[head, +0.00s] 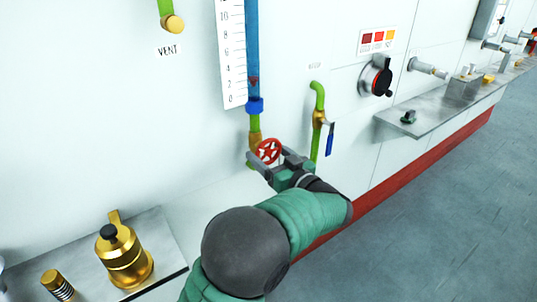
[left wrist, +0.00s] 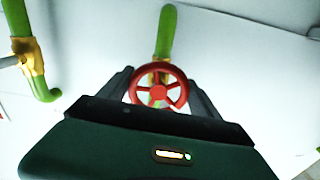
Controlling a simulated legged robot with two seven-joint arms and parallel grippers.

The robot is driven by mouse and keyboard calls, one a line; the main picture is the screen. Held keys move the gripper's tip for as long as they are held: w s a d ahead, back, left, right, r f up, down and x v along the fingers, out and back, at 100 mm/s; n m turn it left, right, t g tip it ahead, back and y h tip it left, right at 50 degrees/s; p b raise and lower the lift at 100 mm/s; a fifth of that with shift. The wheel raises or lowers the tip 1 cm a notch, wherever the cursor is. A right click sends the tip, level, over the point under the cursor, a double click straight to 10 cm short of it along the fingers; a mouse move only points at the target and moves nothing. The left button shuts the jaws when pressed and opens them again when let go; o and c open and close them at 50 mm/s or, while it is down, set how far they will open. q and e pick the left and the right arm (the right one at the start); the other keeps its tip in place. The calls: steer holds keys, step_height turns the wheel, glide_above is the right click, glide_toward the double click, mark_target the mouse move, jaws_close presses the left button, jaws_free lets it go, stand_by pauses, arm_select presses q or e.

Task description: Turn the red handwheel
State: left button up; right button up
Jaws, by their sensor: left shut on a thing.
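The red handwheel (head: 268,150) is a small spoked wheel on a brass valve at the bottom of the blue gauge tube (head: 252,60). My left gripper (head: 266,158) reaches up to it, with one finger on each side of the wheel. In the left wrist view the handwheel (left wrist: 158,88) sits between the two dark fingers (left wrist: 158,92), facing the camera. The left gripper is shut on its rim. A green pipe (left wrist: 166,30) with a yellow fitting shows behind the wheel. My right gripper is not in view.
A green pipe with a blue lever handle (head: 329,138) stands just right of the wheel. A steel shelf (head: 430,118) juts from the wall further right. A bench with brass parts (head: 124,255) is at lower left. Grey floor at right is clear.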

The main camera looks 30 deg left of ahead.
arm_select(q)
steer(key=shift+f+n, duration=0.15)
steer(key=shift+n, duration=0.15)
